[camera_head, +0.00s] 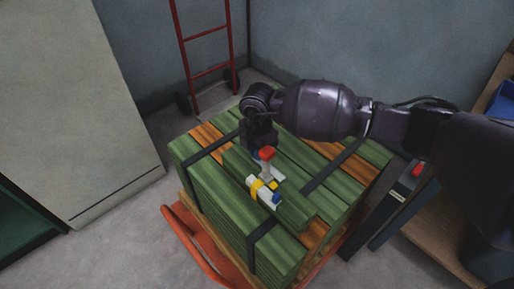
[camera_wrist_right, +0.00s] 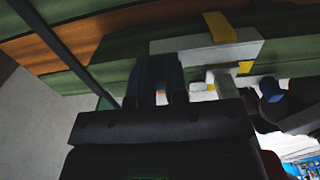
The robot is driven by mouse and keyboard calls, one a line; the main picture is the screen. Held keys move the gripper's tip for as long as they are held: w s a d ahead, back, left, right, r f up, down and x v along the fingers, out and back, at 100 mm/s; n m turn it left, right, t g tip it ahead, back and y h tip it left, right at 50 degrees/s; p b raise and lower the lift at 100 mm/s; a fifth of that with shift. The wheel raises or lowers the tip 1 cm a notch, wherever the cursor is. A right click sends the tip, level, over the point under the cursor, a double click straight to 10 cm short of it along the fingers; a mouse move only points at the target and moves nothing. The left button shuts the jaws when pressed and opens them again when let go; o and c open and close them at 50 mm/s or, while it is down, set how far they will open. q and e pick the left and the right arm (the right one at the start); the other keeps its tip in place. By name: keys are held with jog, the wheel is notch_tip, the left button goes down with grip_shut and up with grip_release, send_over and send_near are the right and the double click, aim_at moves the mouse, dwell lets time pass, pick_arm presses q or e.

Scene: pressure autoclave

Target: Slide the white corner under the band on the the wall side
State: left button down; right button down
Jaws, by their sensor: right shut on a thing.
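White pieces with yellow and blue parts (camera_head: 264,191) lie on top of the green and orange plank stack (camera_head: 325,212). A white block with a yellow strip (camera_wrist_right: 190,43) shows at the fingertips in the wrist view. My right gripper (camera_head: 262,150) is low over the stack, its fingers (camera_wrist_right: 160,62) shut at that white block; the exact contact is hidden. Two dark bands cross the stack, a left one (camera_head: 213,147) and a right one (camera_head: 322,176); the left one is apart from the white pieces. My left gripper is out of view.
The stack rests on a pallet, with an orange-red curved frame (camera_head: 190,245) at its left. A red ladder-like frame (camera_head: 207,72) stands by the back wall. A pale cabinet (camera_head: 75,110) is at left. A wooden bench (camera_head: 425,225) is at right.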

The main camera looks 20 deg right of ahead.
jog(key=c, duration=1.1)
grip_release()
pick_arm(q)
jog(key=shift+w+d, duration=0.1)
pick_arm(e)
jog(key=shift+o, duration=0.2)
jog(key=shift+r, duration=0.35)
notch_tip(320, 180, up, 4)
jog(key=shift+w+r+p, duration=0.15)
jog(key=shift+r+p, duration=0.1)
jog(key=shift+p, duration=0.65)
notch_tip(320, 180, up, 4)
jog(key=shift+r+p, duration=0.1)
jog(key=shift+p, duration=0.65)
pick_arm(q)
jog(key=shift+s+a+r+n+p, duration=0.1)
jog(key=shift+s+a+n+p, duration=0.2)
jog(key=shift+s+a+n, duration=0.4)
pick_arm(e)
jog(key=shift+r, duration=0.7)
